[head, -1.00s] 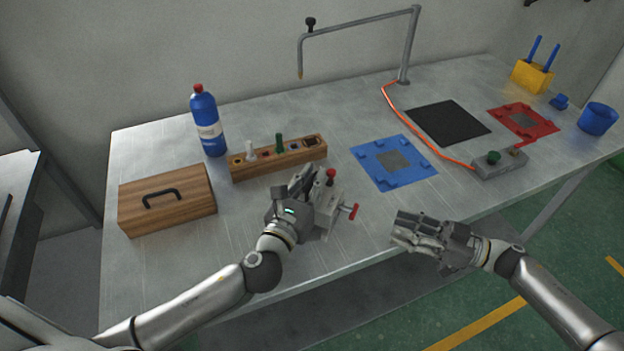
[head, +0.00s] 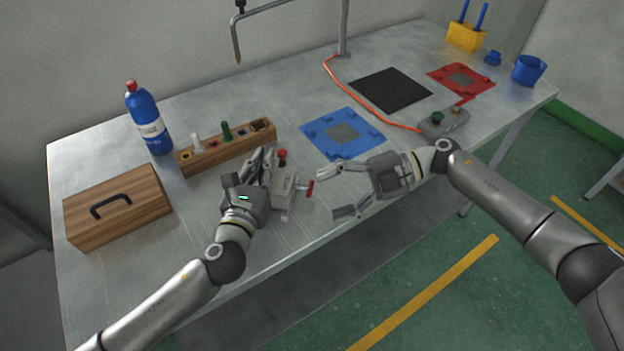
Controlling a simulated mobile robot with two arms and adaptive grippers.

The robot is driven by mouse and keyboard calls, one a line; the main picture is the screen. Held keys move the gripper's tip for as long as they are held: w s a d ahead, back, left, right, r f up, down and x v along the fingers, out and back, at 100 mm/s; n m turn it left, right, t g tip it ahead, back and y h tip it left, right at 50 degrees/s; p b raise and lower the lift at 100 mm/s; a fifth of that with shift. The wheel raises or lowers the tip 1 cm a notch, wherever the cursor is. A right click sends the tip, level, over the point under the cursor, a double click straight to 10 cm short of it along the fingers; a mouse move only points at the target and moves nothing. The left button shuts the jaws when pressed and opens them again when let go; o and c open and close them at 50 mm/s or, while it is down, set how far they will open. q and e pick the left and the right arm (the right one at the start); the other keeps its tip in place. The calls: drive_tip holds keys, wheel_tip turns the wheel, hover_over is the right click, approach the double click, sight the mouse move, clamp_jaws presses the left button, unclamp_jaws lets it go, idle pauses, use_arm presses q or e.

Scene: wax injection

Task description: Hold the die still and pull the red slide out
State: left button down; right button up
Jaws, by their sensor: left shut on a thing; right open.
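The die (head: 283,190) is a grey metal block on the table near its front edge. A red knob (head: 282,155) stands on its top. The red slide (head: 308,188) sticks out of its right side as a red T-shaped handle. My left gripper (head: 262,170) is shut on the die from the left, and its fingers hide part of the block. My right gripper (head: 335,189) is open and empty, to the right of the red slide. Its fingers point left at the handle, one farther back and one nearer, and look apart from it.
A wooden rack (head: 228,148) with coloured pegs stands behind the die. A wooden box (head: 118,207) and a blue bottle (head: 149,119) are to the left. A blue fixture plate (head: 342,133), black mat (head: 391,90), red plate (head: 461,79) and button box (head: 443,122) lie behind and right.

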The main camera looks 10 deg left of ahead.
drive_tip(key=r+n+h, duration=0.1)
drive_tip(key=n+h, duration=0.1)
drive_tip(key=n, duration=0.2)
drive_tip(key=n+t+h, duration=0.5)
drive_tip(key=n+h, duration=0.2)
drive_tip(key=n, duration=1)
approach(312, 188)
drive_tip(key=x, duration=0.8)
drive_tip(key=shift+a+r, duration=0.1)
drive_tip(key=shift+c, duration=0.4)
drive_tip(key=c, duration=1.5)
clamp_jaws()
